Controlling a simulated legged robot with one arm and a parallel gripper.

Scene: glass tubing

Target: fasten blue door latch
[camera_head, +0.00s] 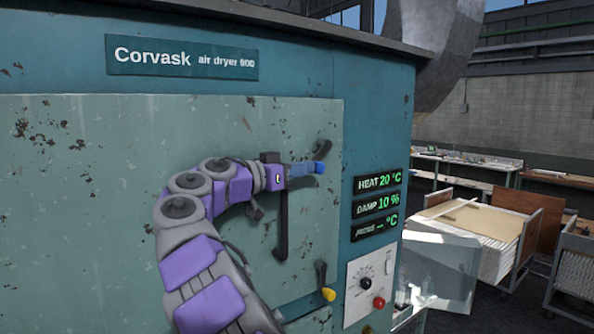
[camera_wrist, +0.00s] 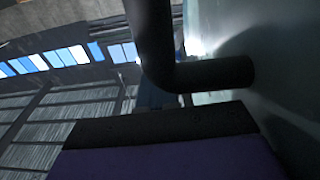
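The blue door latch (camera_head: 319,167) is at the upper right of the dryer door (camera_head: 120,200). Its dark lever tilts down to the left from the pivot, ending in a blue tip. My gripper (camera_head: 302,170) reaches right across the door, its end right beside the blue tip. I cannot tell whether it touches the tip or whether its fingers are open or shut. In the wrist view, a dark bent bar, seemingly the door handle (camera_wrist: 205,75), passes close in front of my purple and dark wrist part. The latch cannot be made out there.
The dark vertical door handle (camera_head: 282,225) stands just behind and below my wrist. A yellow-tipped latch (camera_head: 328,294) is lower on the door. Right of it are lit readouts (camera_head: 377,205) and a knob panel (camera_head: 369,285). A cart (camera_head: 480,230) stands farther right.

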